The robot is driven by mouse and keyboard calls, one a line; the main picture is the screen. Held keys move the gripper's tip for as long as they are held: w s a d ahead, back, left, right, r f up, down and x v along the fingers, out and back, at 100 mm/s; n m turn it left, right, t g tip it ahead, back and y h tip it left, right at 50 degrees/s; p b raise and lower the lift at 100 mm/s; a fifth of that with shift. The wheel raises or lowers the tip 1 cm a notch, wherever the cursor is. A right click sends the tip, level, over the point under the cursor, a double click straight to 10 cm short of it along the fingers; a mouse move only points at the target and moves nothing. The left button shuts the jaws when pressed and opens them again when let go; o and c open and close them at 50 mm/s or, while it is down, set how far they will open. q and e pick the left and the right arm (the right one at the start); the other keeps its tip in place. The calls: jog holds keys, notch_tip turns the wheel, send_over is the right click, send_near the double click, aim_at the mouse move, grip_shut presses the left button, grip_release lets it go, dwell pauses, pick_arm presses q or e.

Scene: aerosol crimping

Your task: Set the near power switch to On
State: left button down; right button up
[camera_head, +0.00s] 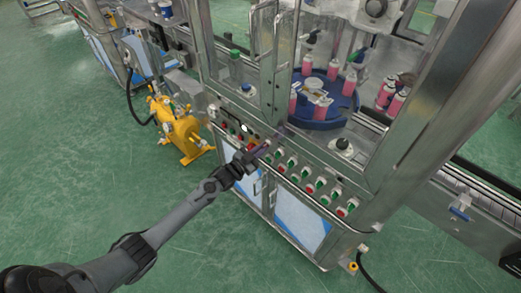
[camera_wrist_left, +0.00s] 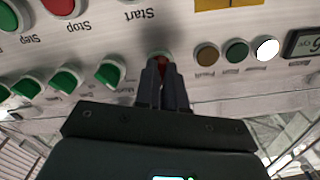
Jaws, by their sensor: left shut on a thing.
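A red switch knob (camera_wrist_left: 160,58) with a pale rim sits on the grey control panel (camera_wrist_left: 200,32), between the row of green knobs and the indicator lamps. My left gripper (camera_wrist_left: 162,72) is at the panel, its two fingers shut around this knob. Most of the knob is hidden by the fingers, so its turned position and its label cannot be read. In the head view my left gripper (camera_head: 254,156) reaches the panel from the lower left and covers the knob. My right gripper is in neither view.
Green knobs (camera_wrist_left: 110,73) stand close on one side of the fingers. A white lamp (camera_wrist_left: 266,47) and a small display (camera_wrist_left: 304,43) are on the other. A yellow pump (camera_head: 178,126) stands left of the machine. A blue turntable (camera_head: 345,100) is behind the panel. Open green floor lies in front.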

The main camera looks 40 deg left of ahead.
pick_arm(q)
jog(key=shift+m, duration=1)
jog(key=c, duration=1.2)
grip_release()
jog(key=s, duration=0.3)
jog(key=s+p, duration=0.1)
jog(key=s, duration=0.7)
jog(key=shift+a+p, duration=0.4)
jog(key=shift+w, duration=0.1)
